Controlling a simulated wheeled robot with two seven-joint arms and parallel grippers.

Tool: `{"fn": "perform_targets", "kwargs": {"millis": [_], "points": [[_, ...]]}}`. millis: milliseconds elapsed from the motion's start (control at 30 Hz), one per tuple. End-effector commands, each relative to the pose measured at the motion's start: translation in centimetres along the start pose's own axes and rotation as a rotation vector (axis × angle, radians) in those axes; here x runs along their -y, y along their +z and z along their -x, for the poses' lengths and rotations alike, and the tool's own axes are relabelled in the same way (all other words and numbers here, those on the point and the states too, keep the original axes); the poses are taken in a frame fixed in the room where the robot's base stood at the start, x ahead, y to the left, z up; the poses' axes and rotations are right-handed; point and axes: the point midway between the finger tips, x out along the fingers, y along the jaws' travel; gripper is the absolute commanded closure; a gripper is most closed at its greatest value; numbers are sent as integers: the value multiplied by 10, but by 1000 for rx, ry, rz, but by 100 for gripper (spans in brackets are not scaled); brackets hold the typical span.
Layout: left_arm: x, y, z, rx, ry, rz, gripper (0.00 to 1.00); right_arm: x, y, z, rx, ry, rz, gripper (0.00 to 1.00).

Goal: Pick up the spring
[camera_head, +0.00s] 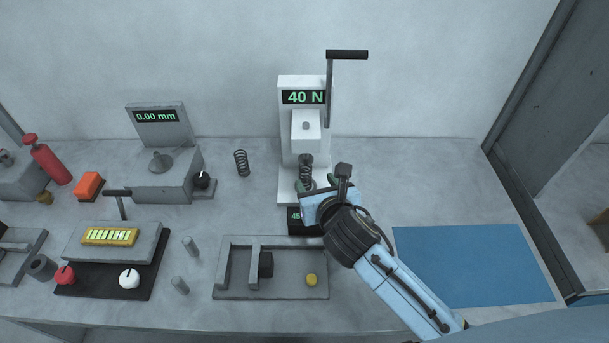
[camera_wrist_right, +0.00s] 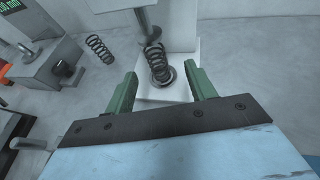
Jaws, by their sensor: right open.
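A dark coil spring (camera_head: 305,170) stands upright on the base of the white press, under its plunger. It also shows in the right wrist view (camera_wrist_right: 159,64), between and just beyond the fingertips. My right gripper (camera_head: 306,186) is open, with green fingers (camera_wrist_right: 160,85) on either side of the spring's line and apart from it. A second coil spring (camera_head: 241,163) stands on the table left of the press, and it shows at the upper left of the right wrist view (camera_wrist_right: 100,48). My left gripper is not in view.
The white press (camera_head: 287,130) reads 40 N and has a lever (camera_head: 330,90) at its right. A gauge block (camera_head: 165,185) reading 0.00 mm stands left. A grey fixture tray (camera_head: 290,290) lies in front. A blue mat (camera_head: 470,265) at right is clear.

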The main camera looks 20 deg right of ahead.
Motion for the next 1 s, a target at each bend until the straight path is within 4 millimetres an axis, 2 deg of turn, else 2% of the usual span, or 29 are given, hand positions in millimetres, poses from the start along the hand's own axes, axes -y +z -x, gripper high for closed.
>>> {"fn": "perform_targets", "kwargs": {"millis": [100, 333, 600, 900, 1000], "points": [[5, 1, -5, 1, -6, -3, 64, -1, -1, -18, 1, 1, -2, 45], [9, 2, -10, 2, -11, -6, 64, -2, -2, -34, 1, 1, -3, 45], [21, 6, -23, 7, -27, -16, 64, -7, -6, -72, 0, 1, -1, 45], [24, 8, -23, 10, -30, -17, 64, -7, -5, -76, 0, 2, 0, 45], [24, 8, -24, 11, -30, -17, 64, -7, -5, -76, 0, 2, 0, 56]]}}
